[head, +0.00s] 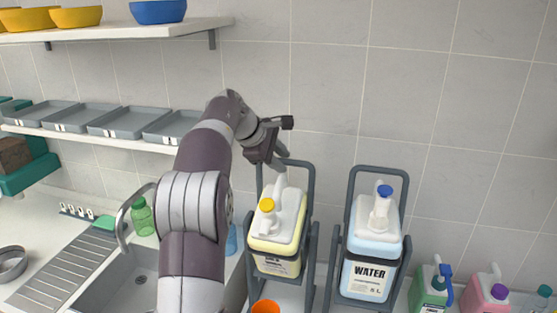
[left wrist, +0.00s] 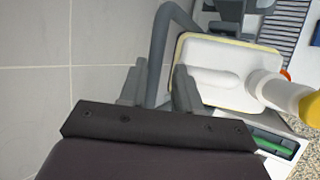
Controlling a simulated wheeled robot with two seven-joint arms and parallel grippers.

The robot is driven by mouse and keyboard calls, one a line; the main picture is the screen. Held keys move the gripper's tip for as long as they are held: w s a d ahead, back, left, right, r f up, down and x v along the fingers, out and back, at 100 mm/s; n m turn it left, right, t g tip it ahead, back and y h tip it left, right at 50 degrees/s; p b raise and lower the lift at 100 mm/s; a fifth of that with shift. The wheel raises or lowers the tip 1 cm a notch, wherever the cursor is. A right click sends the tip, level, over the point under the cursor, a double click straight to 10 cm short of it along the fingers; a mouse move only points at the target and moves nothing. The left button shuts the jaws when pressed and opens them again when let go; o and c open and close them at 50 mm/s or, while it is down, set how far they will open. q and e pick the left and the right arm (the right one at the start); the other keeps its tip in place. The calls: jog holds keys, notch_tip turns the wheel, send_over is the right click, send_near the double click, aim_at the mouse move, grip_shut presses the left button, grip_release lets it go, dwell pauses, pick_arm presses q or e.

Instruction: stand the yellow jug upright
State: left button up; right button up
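The yellow jug (head: 276,233), with a white top and handle and a yellow cap, sits in a grey frame cradle (head: 310,195) at the middle. It looks slightly tilted. In the left wrist view its white top (left wrist: 215,75) and rim show, with the cap end at the right. My left gripper (head: 279,157) is at the upper bar of that cradle, above and behind the jug. The bar's contact is partly hidden. My right gripper is not in view.
An orange cup (head: 265,307) is below the jug. A blue WATER jug (head: 369,265) stands in its own cradle to the right. A sink (head: 120,280) and green bottle (head: 142,217) are left. A tray shelf (head: 100,136) is near my arm.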

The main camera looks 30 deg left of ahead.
pick_arm(q)
jog(key=shift+d, duration=0.1)
jog(key=shift+s, duration=0.1)
jog(key=shift+s+r, duration=0.2)
jog(key=shift+r, duration=0.1)
jog(key=v, duration=1.2)
jog(key=shift+b, duration=0.35)
